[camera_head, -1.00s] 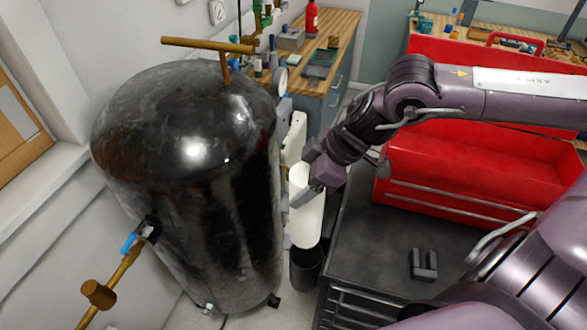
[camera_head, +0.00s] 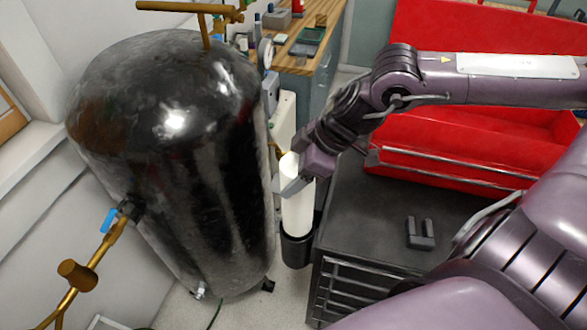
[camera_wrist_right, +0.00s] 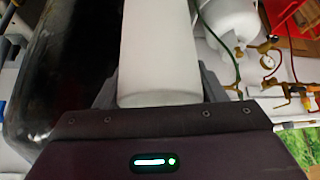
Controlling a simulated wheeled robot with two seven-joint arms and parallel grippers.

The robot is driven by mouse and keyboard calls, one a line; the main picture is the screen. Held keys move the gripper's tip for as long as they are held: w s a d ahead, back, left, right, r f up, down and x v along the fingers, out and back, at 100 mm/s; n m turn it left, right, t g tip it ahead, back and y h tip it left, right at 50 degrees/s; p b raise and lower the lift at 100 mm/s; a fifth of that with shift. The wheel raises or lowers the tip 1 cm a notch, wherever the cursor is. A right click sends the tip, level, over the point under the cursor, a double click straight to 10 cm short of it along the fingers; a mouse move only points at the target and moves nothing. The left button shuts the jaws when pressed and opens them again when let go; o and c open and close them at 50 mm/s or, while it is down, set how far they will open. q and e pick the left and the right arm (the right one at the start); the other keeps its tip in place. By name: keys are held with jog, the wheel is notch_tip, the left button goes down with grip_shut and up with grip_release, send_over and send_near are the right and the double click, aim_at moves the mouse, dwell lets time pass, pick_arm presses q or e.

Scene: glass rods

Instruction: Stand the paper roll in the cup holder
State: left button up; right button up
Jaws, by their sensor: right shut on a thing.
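The white paper roll (camera_head: 298,212) stands nearly upright beside the dark cabinet in the head view. My right gripper (camera_head: 297,182) is shut on the roll near its top. The roll also fills the middle of the right wrist view (camera_wrist_right: 158,50), between the fingers. The black cup holder (camera_head: 297,250) is at the cabinet's left side. The roll's lower end is hidden behind the holder's front rim and appears to be inside it; how deep I cannot tell. My left gripper is not in view.
A large black tank (camera_head: 170,150) stands close on the left, with a brass pipe (camera_head: 85,265) and blue valve. The cabinet top (camera_head: 365,215) carries a small dark bracket (camera_head: 420,233) and a red toolbox (camera_head: 450,150). A wooden bench is behind.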

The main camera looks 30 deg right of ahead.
jog(key=shift+f+b, duration=0.3)
jog(key=shift+f, duration=0.3)
pick_arm(q)
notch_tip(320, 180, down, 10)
jog(key=b, duration=0.8)
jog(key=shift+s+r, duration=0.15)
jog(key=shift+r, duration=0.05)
pick_arm(e)
jog(key=shift+f, duration=4.55)
jog(key=o, duration=1.5)
jog(key=shift+c, duration=0.2)
jog(key=shift+r, duration=0.1)
